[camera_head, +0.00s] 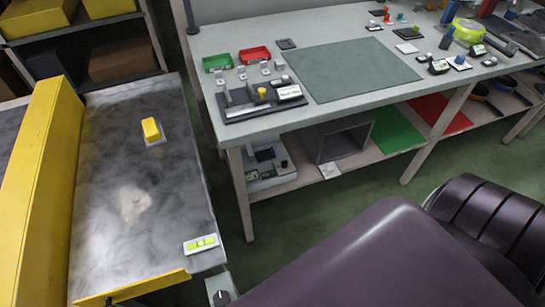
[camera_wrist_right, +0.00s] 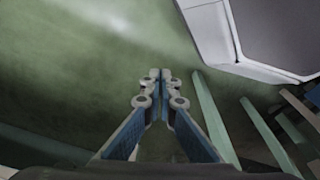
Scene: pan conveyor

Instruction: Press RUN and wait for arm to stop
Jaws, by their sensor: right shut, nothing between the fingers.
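No label reading RUN can be made out. A small white panel with yellow-green patches (camera_head: 201,243) lies at the near right corner of the grey metal conveyor surface (camera_head: 105,190). A grey box with a black knob (camera_head: 222,297) is partly visible below that corner, cut off by the frame's bottom edge. A yellow block on a pale base (camera_head: 152,130) sits on the conveyor surface. My right gripper (camera_wrist_right: 160,75) is shut and empty, above green floor in the right wrist view. It does not show in the head view, and neither does my left gripper.
A tall yellow guard (camera_head: 38,180) runs along the conveyor's left side, and a low yellow edge (camera_head: 135,287) closes its near end. A workbench (camera_head: 215,42) with a dark green mat (camera_head: 350,70), red and green trays and small parts stands to the right. Green floor separates them.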

